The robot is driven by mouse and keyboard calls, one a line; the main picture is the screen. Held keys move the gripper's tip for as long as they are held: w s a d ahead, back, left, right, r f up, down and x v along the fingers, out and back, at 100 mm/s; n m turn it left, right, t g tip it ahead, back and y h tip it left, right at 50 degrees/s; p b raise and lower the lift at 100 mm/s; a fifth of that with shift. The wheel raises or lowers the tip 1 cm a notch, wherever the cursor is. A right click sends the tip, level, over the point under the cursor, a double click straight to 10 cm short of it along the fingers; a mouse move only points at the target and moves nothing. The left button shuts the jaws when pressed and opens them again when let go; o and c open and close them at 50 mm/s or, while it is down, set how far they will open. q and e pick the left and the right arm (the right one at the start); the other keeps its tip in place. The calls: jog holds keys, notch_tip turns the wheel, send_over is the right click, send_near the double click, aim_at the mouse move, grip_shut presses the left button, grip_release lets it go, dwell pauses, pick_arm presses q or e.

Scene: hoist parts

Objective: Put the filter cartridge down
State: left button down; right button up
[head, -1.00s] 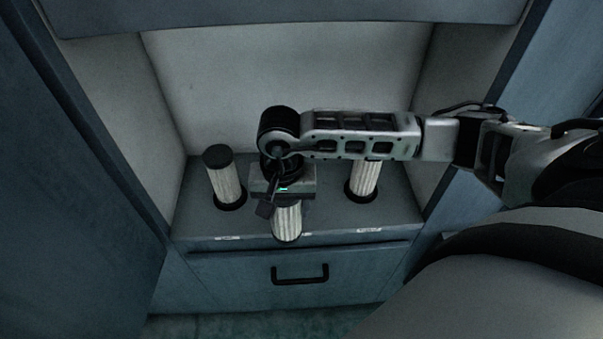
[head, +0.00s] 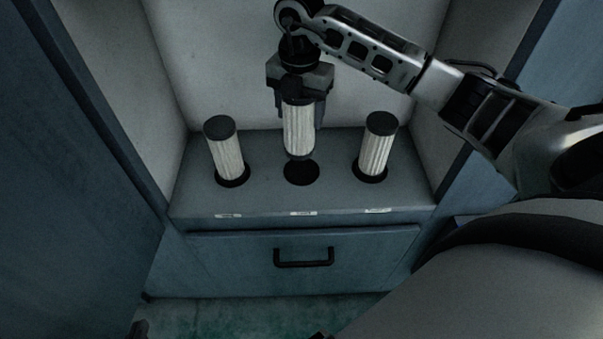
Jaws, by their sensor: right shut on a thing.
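My right gripper (head: 300,92) is shut on a white pleated filter cartridge (head: 299,130) with dark ends. It holds the cartridge about upright, gripping near the top. In the head view the cartridge's lower end overlaps the far rim of the empty round middle hole (head: 301,174) in the grey-blue shelf; the cartridge looks raised above the shelf. Two similar cartridges stand in holes, a left one (head: 228,155) and a right one (head: 376,150).
The shelf (head: 262,195) sits in a recess with pale walls and bears small white labels along its front edge. Below it is a drawer front with a dark handle (head: 303,263). A blue panel (head: 70,190) stands at the left. The shelf front is clear.

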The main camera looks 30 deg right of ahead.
aim_at(303, 140)
jog(key=f+m, duration=0.2)
jog(key=f, duration=0.1)
jog(key=f+m, duration=0.2)
jog(key=f, duration=0.1)
jog(key=d+f+m, duration=0.1)
jog(key=f+m, duration=0.1)
jog(key=f, duration=0.1)
jog(key=shift+w+b, duration=0.4)
jog(key=shift+f, duration=0.1)
jog(key=shift+f, duration=0.15)
jog(key=o, duration=1.1)
jog(key=shift+o, duration=0.2)
